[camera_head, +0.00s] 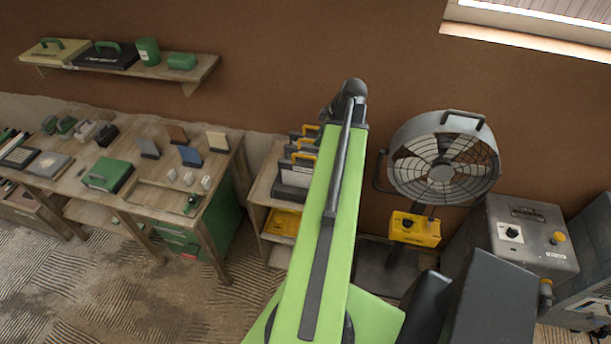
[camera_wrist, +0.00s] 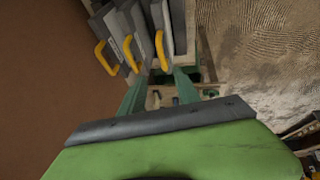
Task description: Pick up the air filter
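Several upright flat grey panels with yellow handles, which look like air filters (camera_head: 292,178), stand in a row on a small wooden rack, partly hidden by my arm in the head view. In the wrist view, three of these panels (camera_wrist: 176,22) show at the top, their yellow handles towards the camera. Which one is meant, I cannot tell. My gripper (camera_wrist: 160,82) has two green fingers spread apart with nothing visibly between them. The fingertips appear near the lower ends of the middle and right handles; contact is not clear. In the head view my arm hides the gripper.
The wooden rack (camera_head: 257,191) holds a yellow bin (camera_head: 281,222) on a lower shelf. A workbench (camera_head: 150,200) with small parts stands left. A large fan (camera_head: 441,165) and a grey machine (camera_head: 528,236) stand right. A brown wall closes the back.

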